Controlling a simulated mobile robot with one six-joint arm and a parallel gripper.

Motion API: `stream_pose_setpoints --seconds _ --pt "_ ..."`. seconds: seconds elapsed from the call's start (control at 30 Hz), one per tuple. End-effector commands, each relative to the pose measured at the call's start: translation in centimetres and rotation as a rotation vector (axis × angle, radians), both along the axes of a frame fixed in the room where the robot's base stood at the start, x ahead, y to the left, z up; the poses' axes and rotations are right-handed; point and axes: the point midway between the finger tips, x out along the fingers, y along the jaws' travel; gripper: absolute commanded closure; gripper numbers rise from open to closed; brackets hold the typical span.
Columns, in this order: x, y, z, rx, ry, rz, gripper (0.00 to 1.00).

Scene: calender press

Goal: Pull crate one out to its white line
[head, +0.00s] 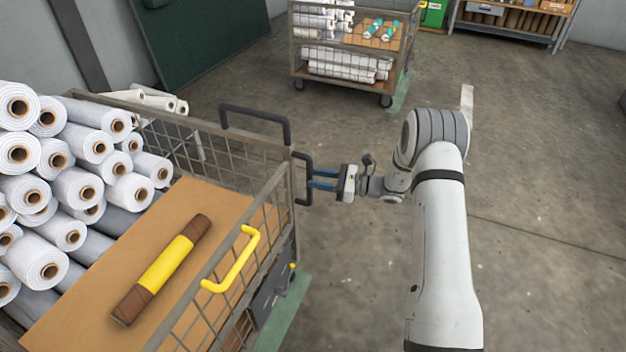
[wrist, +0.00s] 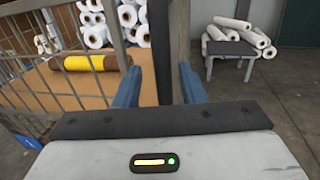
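A wire-sided cage cart (head: 190,125) with a brown board bed stands at the left in the head view; I see no mark naming it crate one. In the wrist view my gripper (wrist: 157,88) is open, one finger on each side of the dark bar with gaps visible. How deep the bar lies between them is unclear. I cannot make out a white line.
White rolls (head: 75,185) and a yellow-brown roll (head: 165,265) lie on the cart. A yellow handle (head: 236,262) is on its side. A second cage cart (head: 345,50) stands behind on a green floor mat (head: 402,92). Floor (head: 545,200) to the right is clear.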

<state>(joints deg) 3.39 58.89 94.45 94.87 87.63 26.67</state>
Motion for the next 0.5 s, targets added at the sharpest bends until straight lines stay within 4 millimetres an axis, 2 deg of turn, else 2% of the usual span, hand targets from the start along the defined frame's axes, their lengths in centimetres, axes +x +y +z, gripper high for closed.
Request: stream_pose_setpoints --seconds 0.03,0.2,0.5 --pt "0.0 0.9 -0.1 0.000 -0.001 0.004 0.63" --pt "0.3 2.6 0.0 -0.001 -0.001 0.003 0.63" --pt "0.4 3.0 0.0 -0.001 -0.001 0.001 0.63"
